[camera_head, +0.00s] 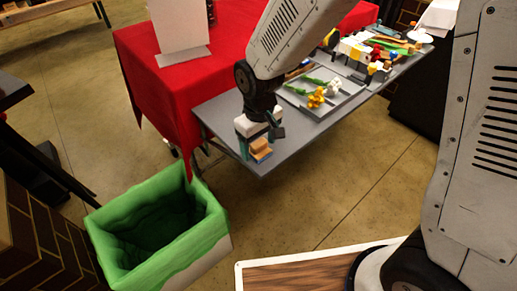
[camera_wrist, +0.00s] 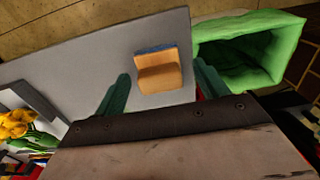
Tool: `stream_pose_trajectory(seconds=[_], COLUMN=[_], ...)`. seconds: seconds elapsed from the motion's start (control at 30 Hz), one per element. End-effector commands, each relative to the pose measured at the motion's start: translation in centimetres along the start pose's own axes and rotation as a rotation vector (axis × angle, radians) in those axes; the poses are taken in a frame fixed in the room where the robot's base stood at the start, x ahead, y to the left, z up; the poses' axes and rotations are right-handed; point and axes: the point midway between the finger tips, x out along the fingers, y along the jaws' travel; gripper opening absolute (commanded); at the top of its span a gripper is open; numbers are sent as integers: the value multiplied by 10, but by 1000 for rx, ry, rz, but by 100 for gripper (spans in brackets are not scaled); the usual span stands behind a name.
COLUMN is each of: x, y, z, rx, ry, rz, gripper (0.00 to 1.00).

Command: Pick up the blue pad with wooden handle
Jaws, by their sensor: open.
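The blue pad with wooden handle (camera_head: 260,150) lies near the left front corner of the grey table (camera_head: 215,112). In the wrist view its orange-brown wooden handle (camera_wrist: 160,72) faces me, and only a thin blue edge shows behind it. My gripper (camera_head: 258,138) is over the pad, pointing down. In the wrist view my gripper (camera_wrist: 158,88) is open, with one teal finger on each side of the pad and a gap to each. I cannot tell how far the fingertips are above the tabletop.
A green-lined bin (camera_head: 160,228) stands on the floor below the table's left end. A tray (camera_head: 325,98) with yellow and white flowers lies right of my gripper, and several small items crowd the table's far end. A red-covered table (camera_head: 160,90) adjoins behind.

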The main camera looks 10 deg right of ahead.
Motion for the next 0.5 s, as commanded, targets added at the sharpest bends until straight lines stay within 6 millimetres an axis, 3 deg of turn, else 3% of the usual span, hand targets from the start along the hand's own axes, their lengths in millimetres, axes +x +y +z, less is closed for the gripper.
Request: stream_pose_trajectory(seconds=[0.03, 0.2, 0.5], x=[0, 0, -1], y=[0, 0, 0], z=[0, 0, 0], rx=[0, 0, 0], ry=[0, 0, 0], rz=[0, 0, 0], gripper=[70, 24, 20])
